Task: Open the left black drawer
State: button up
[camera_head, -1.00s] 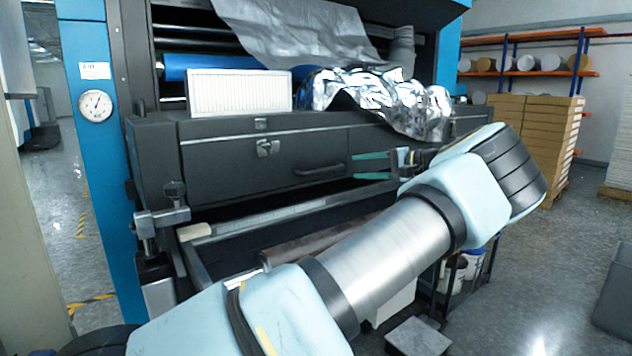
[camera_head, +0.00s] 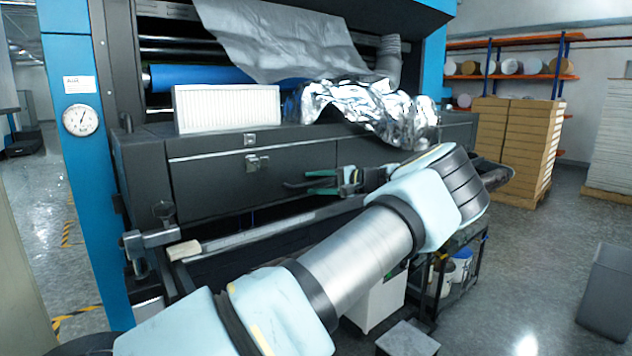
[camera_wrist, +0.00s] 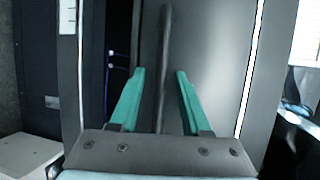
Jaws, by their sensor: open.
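The left black drawer (camera_head: 215,188) is a wide dark front on the machine in the head view, with a metal latch (camera_head: 254,162) near its top edge. It looks shut. Its dark bar handle (camera_head: 293,185) is at the drawer's right part. My gripper (camera_head: 316,182) has teal fingers and is open at the handle, coming from the right. In the wrist view the handle (camera_wrist: 165,55) runs upright in the picture between the two spread fingers of my gripper (camera_wrist: 160,73). Neither finger visibly touches it. The handle's lower end is hidden behind the gripper body.
A white pleated filter (camera_head: 228,108) and crumpled silver foil (camera_head: 370,108) lie on top of the machine. A long rail (camera_head: 270,230) runs below the drawer. A black cart (camera_head: 455,265) with buckets stands to the right. The floor at right is mostly clear.

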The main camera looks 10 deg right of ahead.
grip_shut()
dwell(0.3)
dwell(1.1)
